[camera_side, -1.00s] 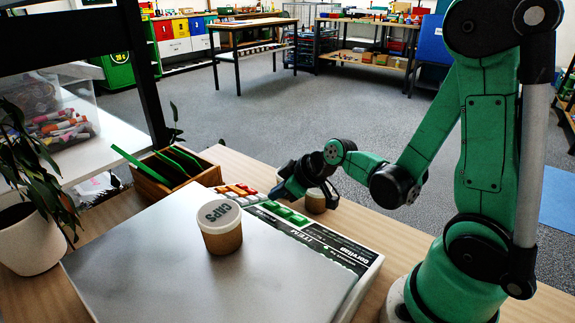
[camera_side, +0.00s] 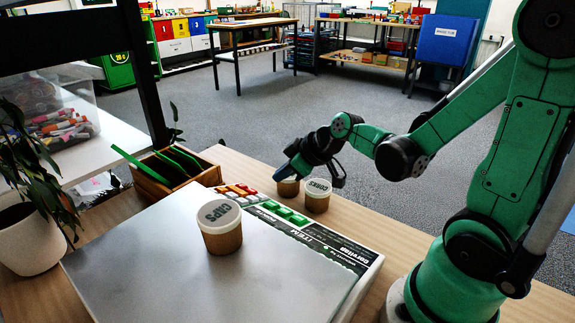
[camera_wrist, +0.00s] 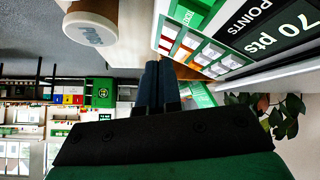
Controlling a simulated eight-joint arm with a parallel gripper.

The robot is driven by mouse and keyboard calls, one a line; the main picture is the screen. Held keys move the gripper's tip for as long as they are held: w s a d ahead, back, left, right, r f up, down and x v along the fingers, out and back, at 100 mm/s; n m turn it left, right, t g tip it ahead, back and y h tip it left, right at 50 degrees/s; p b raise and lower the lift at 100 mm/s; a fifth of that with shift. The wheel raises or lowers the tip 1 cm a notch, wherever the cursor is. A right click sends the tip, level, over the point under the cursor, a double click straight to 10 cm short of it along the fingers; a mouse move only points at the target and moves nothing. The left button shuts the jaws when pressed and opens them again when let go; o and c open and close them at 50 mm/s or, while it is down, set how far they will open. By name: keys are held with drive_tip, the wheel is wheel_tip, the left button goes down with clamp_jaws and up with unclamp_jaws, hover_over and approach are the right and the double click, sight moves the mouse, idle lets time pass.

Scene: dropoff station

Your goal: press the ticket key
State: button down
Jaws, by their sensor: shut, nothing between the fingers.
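The key panel runs along the far edge of the grey-topped scale (camera_side: 150,260). Its green keys (camera_side: 284,213) and small red, orange and white keys (camera_side: 236,191) show in the side view. In the wrist view the coloured keys (camera_wrist: 192,46) are just right of my fingertips. I cannot read which is the ticket key. My gripper (camera_side: 285,177) is shut and empty, above and behind the panel near two lidded cups. It also shows in the wrist view (camera_wrist: 151,66). Whether it touches anything is unclear; in the side view it appears raised clear of the keys.
A lidded cup (camera_side: 221,240) stands on the scale top. Two more cups, the nearer (camera_side: 317,203) and the other (camera_side: 288,189), stand behind the panel. A wooden box (camera_side: 165,184) with green dividers is left of the keys. A display (camera_wrist: 255,28) reads "70 pts".

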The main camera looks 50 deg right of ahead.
drive_tip(key=shift+d+r, duration=0.2)
drive_tip(key=shift+r, duration=0.25)
drive_tip(key=shift+d+r, duration=0.2)
drive_tip(key=shift+r, duration=0.25)
drive_tip(key=s+a+r+m+g, duration=0.1)
drive_tip(key=s+a+r+m, duration=0.2)
drive_tip(key=s+a, duration=0.3)
drive_tip(key=shift+a+g+h, duration=0.3)
drive_tip(key=shift+a+h, duration=0.1)
drive_tip(key=shift+a, duration=0.35)
drive_tip(key=shift+s+r, duration=0.1)
